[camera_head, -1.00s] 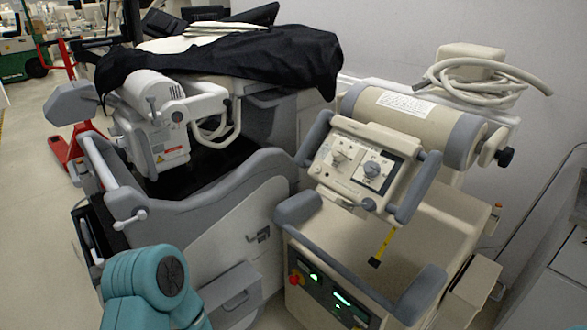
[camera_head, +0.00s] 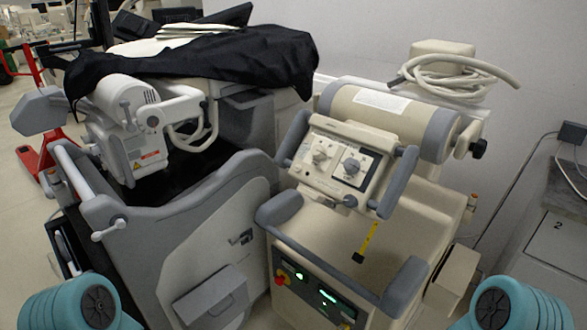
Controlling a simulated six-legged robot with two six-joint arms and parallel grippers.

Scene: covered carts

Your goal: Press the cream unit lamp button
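The cream unit (camera_head: 400,225) stands right of centre, with a tilted control panel (camera_head: 338,163) on top that bears two round knobs and small controls. A lower dark front panel (camera_head: 310,290) has green lit displays, a red knob and a small yellow part. I cannot tell which control is the lamp button. Teal arm parts of mine show at the bottom left and bottom right corners. Neither gripper's fingers are in view, and nothing of mine touches the unit.
A grey cart (camera_head: 180,235) stands to the left, partly under a black cover (camera_head: 200,58). A coiled cable (camera_head: 455,72) lies behind the cream unit. A grey push handle (camera_head: 340,262) runs across the unit's front. A grey cabinet (camera_head: 555,240) stands at the right.

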